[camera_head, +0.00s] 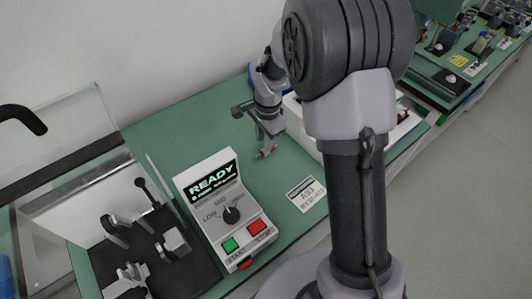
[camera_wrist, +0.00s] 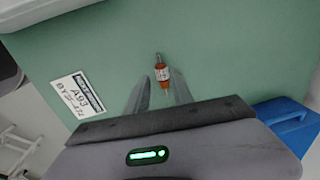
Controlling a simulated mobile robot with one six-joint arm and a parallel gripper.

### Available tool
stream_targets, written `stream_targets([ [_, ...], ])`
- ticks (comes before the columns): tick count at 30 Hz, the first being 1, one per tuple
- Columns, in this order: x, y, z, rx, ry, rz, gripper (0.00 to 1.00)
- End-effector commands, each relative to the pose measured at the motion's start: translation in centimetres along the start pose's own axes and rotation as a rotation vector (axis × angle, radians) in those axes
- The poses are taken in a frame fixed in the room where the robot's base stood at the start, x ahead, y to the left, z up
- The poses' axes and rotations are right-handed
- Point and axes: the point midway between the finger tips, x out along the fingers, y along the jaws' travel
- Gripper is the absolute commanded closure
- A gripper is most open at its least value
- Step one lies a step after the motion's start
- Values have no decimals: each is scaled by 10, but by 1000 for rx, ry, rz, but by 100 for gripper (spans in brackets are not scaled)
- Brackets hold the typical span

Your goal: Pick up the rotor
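The rotor (camera_wrist: 162,72) is a small orange-brown cylinder with a pale middle and a thin shaft. In the wrist view it lies on the green table just ahead of and between my two fingertips. My gripper (camera_wrist: 158,80) is open, with one finger on each side of the rotor's near end; I cannot tell whether either touches it. In the head view my gripper (camera_head: 266,140) points down at the table, and a small reddish piece (camera_head: 265,153), apparently the rotor, shows at its tip.
A test box (camera_head: 208,188) reading READY, with a dial and green and red buttons, stands left of my gripper. A dark fixture (camera_head: 120,262) is further left. A printed label (camera_head: 306,194) lies on the green table (camera_head: 205,128). A blue object (camera_wrist: 290,122) is at right in the wrist view.

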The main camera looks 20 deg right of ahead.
Motion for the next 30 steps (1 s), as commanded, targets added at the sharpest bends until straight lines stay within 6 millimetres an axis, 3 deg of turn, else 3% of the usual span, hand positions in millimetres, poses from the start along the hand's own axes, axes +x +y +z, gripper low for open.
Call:
stream_targets([
  [5, 17, 0, -1, 0, 1, -1, 72],
  [12, 61, -1, -4, 0, 0, 0, 72],
  [18, 59, -2, -4, 0, 0, -1, 74],
  [22, 59, -2, -4, 0, 0, -1, 99],
  [30, 58, -2, -4, -1, 1, -1, 100],
])
